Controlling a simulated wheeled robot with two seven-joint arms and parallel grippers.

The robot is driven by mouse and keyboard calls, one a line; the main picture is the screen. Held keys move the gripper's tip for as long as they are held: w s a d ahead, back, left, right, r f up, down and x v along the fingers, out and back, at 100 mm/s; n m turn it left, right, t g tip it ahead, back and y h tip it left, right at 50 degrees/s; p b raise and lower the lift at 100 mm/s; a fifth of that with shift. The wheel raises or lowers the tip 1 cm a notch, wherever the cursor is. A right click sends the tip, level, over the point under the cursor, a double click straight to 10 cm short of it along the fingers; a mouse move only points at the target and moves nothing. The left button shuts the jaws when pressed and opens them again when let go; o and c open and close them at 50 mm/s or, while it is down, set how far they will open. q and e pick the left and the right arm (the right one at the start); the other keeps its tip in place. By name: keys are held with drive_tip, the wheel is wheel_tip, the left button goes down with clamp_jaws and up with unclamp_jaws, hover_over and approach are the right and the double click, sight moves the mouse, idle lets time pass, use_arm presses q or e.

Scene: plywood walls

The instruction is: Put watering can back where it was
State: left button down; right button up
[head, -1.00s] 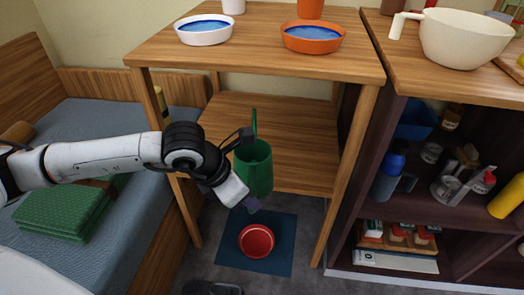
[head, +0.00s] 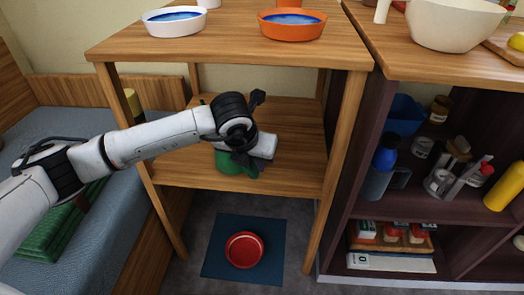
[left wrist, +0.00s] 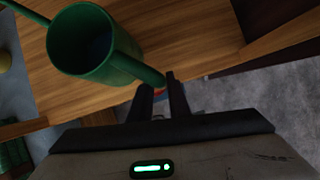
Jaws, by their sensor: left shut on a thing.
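The green watering can (head: 232,168) is at the lower shelf (head: 300,160) of the wooden table, mostly hidden behind my left gripper (head: 268,155) in the head view. In the left wrist view the can (left wrist: 75,50) shows its round open top, with its handle running to the fingers. My left gripper (left wrist: 163,85) is shut on the can at this handle. I cannot tell whether the can's base touches the shelf board. My right gripper is not in view.
The table top (head: 220,40) above holds a white bowl (head: 174,20) and an orange bowl (head: 292,23). Table legs frame the shelf. A red bowl (head: 244,250) sits on a blue mat (head: 215,268) below. A dark shelf unit (head: 350,205) stands right, a bed (head: 60,125) left.

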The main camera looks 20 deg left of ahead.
use_arm(q)
drive_tip(key=w+b, duration=0.1)
drive_tip(key=w, duration=0.2)
drive_tip(key=w+f+b, duration=0.1)
drive_tip(key=w, duration=0.3)
drive_tip(key=shift+w+a+f, duration=0.2)
drive_tip(key=c, duration=1.7)
unclamp_jaws()
drive_tip(key=shift+f, duration=0.1)
drive_tip(key=shift+o, duration=0.2)
